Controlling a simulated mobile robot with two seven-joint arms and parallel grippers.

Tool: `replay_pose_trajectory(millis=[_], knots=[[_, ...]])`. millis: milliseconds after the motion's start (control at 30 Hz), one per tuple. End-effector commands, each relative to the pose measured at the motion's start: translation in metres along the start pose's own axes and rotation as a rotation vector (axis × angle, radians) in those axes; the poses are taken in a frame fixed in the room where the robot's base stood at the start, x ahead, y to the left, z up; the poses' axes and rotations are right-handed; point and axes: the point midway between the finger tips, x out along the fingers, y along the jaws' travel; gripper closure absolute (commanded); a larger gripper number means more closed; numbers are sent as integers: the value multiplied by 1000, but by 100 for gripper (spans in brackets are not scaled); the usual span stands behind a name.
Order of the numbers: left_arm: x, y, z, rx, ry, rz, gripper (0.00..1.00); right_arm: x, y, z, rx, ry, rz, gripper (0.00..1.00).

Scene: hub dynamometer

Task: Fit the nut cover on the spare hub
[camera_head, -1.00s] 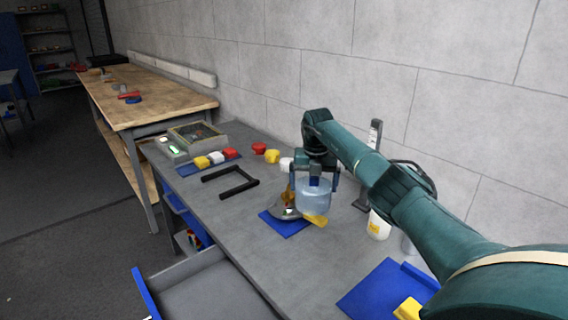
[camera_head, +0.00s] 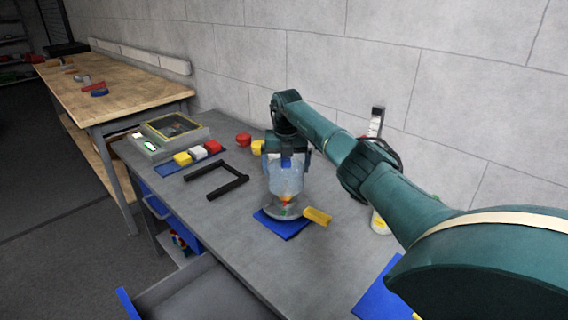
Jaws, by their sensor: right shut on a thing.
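The nut cover (camera_head: 285,180) is a clear, bluish cup. My right gripper (camera_head: 287,166) is shut on its top and holds it upright. The spare hub (camera_head: 283,212) is a grey round piece on a blue mat (camera_head: 290,231), with a small orange and green part showing through the clear plastic. The cover stands in line with the hub's middle in this view, its lower edge at the hub. I cannot tell whether it touches or is seated. My left gripper is not in view.
A yellow piece (camera_head: 318,216) sticks out right of the hub. A black U-shaped frame (camera_head: 216,192) lies to the left. Red, white and yellow caps lie behind, near a grey tester box (camera_head: 168,132). A drawer (camera_head: 205,293) stands open in front.

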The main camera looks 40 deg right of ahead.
Motion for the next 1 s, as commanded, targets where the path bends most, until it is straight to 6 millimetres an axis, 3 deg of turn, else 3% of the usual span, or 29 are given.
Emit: replay_pose_trajectory(millis=[100,400,1000], knots=[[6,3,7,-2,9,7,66,17,0,-2,-1,0,-1,28],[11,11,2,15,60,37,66,44,0,-6,-1,1,0,28],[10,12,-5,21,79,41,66,46,0,-6,-1,0,0,28]])
